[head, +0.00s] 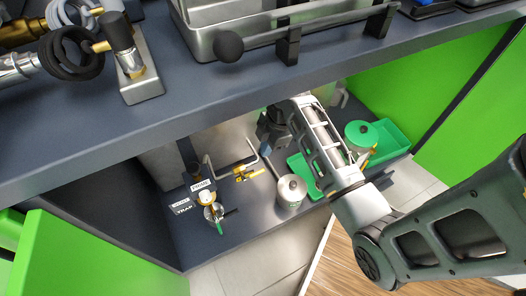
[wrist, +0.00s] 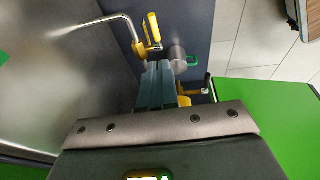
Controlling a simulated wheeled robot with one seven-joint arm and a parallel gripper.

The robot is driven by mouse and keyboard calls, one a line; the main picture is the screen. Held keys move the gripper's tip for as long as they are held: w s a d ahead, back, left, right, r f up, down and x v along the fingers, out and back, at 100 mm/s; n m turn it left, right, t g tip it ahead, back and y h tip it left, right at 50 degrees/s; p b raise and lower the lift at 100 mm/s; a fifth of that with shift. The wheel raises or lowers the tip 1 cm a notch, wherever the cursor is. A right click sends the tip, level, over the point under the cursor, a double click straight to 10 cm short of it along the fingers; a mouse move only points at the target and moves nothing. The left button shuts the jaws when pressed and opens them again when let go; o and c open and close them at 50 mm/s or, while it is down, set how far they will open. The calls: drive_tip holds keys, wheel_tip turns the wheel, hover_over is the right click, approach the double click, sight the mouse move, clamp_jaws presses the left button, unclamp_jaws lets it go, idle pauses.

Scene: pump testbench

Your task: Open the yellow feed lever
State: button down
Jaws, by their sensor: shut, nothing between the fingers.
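The yellow lever (head: 247,173) sits on a bent silver pipe inside the open cabinet, under the bench top. In the wrist view the yellow lever (wrist: 152,27) stands just beyond my fingertips, beside the pipe's bend. My gripper (wrist: 158,67) is shut and empty, with its tips a little short of the lever. No contact between them shows. In the head view my gripper (head: 270,142) reaches down under the bench edge, above and right of the lever, and is partly shaded. Another yellow part (wrist: 184,99) is partly hidden behind my fingers in the wrist view.
Left of the lever are a PRIME label (head: 201,185) and a small valve with a green handle (head: 219,228). A metal canister (head: 291,191) and a green tray (head: 396,143) stand to the right. The bench top (head: 190,108) overhangs the cabinet. A metal wall (wrist: 60,90) fills the wrist view's left.

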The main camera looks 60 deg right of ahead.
drive_tip(key=b, duration=0.4)
hover_over(258, 173)
wheel_tip(258, 173, down, 10)
drive_tip(key=shift+s+d+f+b, duration=0.3)
drive_tip(key=shift+d+f+b, duration=0.05)
drive_tip(key=shift+f, duration=0.3)
